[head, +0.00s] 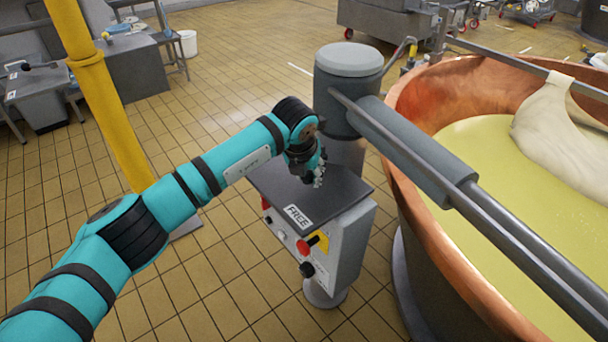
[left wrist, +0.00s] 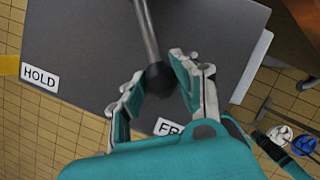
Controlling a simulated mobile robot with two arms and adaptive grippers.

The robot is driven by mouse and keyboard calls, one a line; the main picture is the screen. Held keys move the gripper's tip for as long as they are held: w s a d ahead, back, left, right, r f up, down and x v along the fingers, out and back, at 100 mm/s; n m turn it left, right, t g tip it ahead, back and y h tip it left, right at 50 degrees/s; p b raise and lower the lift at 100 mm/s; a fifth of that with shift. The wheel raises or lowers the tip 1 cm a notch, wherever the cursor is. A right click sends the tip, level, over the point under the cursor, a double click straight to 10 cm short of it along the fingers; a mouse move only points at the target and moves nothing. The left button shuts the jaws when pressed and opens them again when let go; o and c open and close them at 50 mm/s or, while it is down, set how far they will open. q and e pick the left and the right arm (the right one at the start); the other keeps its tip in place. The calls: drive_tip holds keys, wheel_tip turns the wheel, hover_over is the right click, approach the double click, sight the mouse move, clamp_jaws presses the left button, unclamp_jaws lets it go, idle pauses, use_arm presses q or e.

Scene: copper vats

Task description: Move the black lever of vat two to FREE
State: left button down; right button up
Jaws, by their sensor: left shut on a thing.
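My left gripper (head: 318,178) is over the dark top plate (head: 262,184) of the control box. In the left wrist view the gripper (left wrist: 160,76) is shut on the black knob of the lever (left wrist: 158,80), one finger on each side. The lever's grey rod (left wrist: 147,28) runs up out of that view. A HOLD label (left wrist: 39,77) is at the plate's left. The FREE label (left wrist: 167,127) is just below the knob, partly hidden by my gripper; it shows whole in the head view (head: 298,216). In the head view the lever is hidden behind my gripper.
The box front has a red knob on yellow (head: 305,246) and a black knob (head: 307,269). A copper vat (head: 410,205) with yellow liquid and a pale cloth stands right. A grey column (head: 348,92) with a bar stands behind the box. A yellow post (head: 108,120) is left.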

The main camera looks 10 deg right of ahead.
use_arm(q)
drive_tip(key=shift+d, duration=0.1)
use_arm(e)
drive_tip(key=shift+a, duration=0.35)
use_arm(q)
drive_tip(key=c, duration=1.1)
unclamp_jaws()
drive_tip(key=shift+s, duration=0.1)
drive_tip(key=shift+o, duration=0.6)
drive_tip(key=shift+r, duration=0.1)
drive_tip(key=v, duration=1.2)
use_arm(e)
drive_tip(key=shift+d, duration=0.3)
